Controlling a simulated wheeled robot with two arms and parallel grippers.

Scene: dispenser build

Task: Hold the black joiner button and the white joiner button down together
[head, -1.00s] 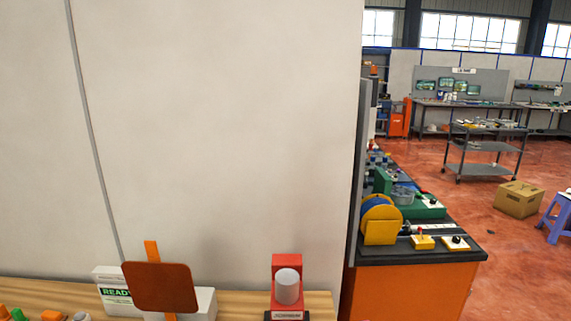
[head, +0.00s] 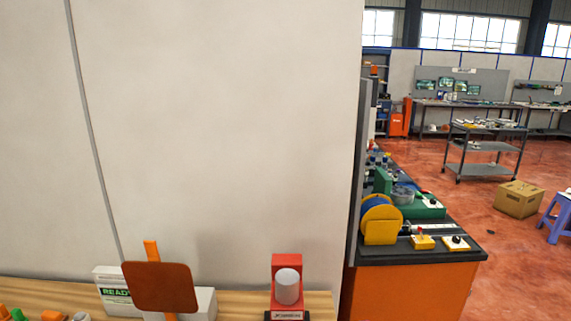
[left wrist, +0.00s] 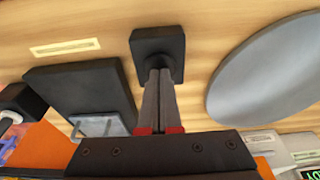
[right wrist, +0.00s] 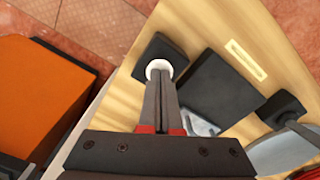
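Neither gripper shows in the head view.
Between the buttons lies a dark plate (left wrist: 78,92) with a metal piece (left wrist: 98,124). A large grey disc (left wrist: 270,70) is right of my left gripper. The head view shows a red stand with a grey cylinder (head: 287,287), a brown panel (head: 160,287) and a pale wall.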

